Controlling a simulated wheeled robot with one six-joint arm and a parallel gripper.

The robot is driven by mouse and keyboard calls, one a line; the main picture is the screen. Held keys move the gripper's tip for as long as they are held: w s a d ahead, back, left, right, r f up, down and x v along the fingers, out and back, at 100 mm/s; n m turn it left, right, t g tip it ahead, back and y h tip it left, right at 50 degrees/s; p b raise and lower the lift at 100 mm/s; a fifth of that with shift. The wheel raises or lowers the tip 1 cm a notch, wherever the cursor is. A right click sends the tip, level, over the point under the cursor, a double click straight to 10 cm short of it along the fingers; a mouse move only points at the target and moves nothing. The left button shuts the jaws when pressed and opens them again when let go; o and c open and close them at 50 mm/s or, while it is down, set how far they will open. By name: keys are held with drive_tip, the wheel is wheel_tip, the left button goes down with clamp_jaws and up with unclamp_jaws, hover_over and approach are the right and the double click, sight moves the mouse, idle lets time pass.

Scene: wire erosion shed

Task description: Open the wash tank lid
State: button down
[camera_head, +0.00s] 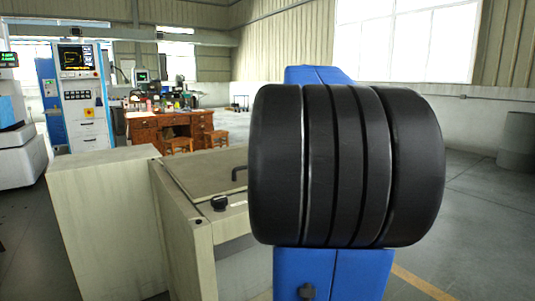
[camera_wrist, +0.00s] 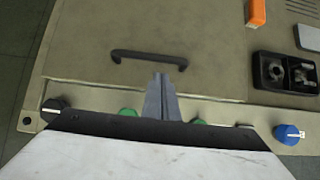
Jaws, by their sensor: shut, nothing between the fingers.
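The wash tank (camera_head: 105,215) is a beige box at the left of centre in the head view. Its flat lid (camera_head: 200,172) looks shut; it also fills much of the wrist view (camera_wrist: 110,25). A black bar handle (camera_wrist: 149,57) stands on the lid near its front edge, and part of it shows in the head view (camera_head: 236,174). My gripper (camera_wrist: 161,77) is shut and empty, its tips just on the near side of the handle, right of its middle. I cannot tell its height above the lid. My arm hides much of the tank in the head view.
The front strip bears a black knob (camera_wrist: 54,106), a blue knob (camera_wrist: 288,134) and green buttons (camera_wrist: 128,112). On the top at right lie an orange block (camera_wrist: 257,12) and a black tray (camera_wrist: 262,85) with metal parts. A wooden desk (camera_head: 145,130) stands far behind.

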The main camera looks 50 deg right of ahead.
drive_tip(key=shift+x, duration=2.75)
drive_tip(key=shift+r, duration=0.1)
